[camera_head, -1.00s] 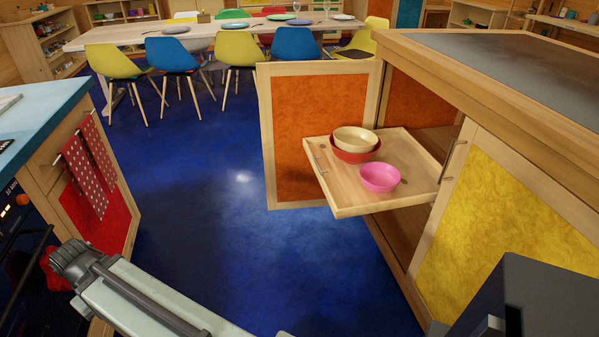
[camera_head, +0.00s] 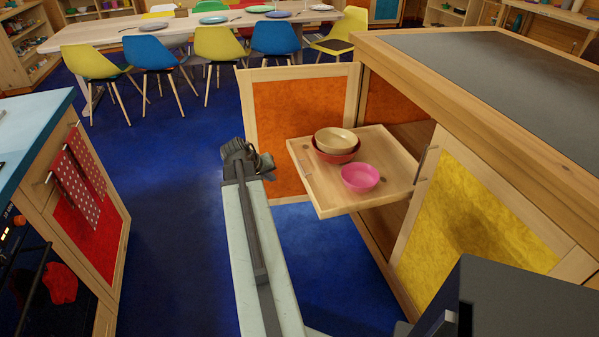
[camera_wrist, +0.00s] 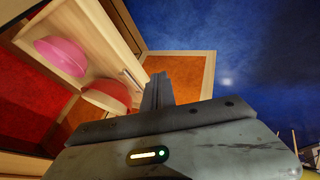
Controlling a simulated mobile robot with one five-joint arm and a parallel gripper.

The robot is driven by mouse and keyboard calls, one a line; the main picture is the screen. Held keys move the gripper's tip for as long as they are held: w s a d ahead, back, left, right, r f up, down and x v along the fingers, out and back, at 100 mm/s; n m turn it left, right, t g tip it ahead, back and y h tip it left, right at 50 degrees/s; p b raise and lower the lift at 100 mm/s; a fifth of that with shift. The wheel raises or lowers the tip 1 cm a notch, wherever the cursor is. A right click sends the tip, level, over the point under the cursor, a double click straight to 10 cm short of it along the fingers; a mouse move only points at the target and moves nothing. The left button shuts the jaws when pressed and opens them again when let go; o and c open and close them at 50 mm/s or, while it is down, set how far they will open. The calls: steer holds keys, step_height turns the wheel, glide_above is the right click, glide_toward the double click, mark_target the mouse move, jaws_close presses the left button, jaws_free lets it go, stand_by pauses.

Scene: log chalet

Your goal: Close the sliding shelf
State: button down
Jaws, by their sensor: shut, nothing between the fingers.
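The sliding shelf (camera_head: 326,201) is a light wooden tray pulled out of the island cabinet, with a handle on its front edge. On it are a beige bowl (camera_head: 336,138) stacked in a red bowl (camera_head: 335,158), and a pink bowl (camera_head: 360,178). My gripper (camera_head: 263,163) is just left of the shelf front, apart from it in the picture. In the wrist view my gripper (camera_wrist: 158,78) is shut and empty, with the shelf handle (camera_wrist: 131,79) to its left. The fingertips are hard to make out in the head view.
An orange cabinet door (camera_head: 290,108) stands open behind the shelf. A yellow door (camera_head: 470,215) is on its near side. A counter with a red towel (camera_head: 80,180) stands at left. Blue floor (camera_head: 165,200) is clear between. Chairs and a table (camera_head: 180,30) are behind.

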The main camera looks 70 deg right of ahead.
steer(key=s+d, duration=0.2)
steer(key=s, duration=0.1)
steer(key=b, duration=0.8)
glide_toward(304, 182)
steer(key=x, duration=0.5)
steer(key=shift+w+a, duration=0.1)
steer(key=shift+w, duration=0.05)
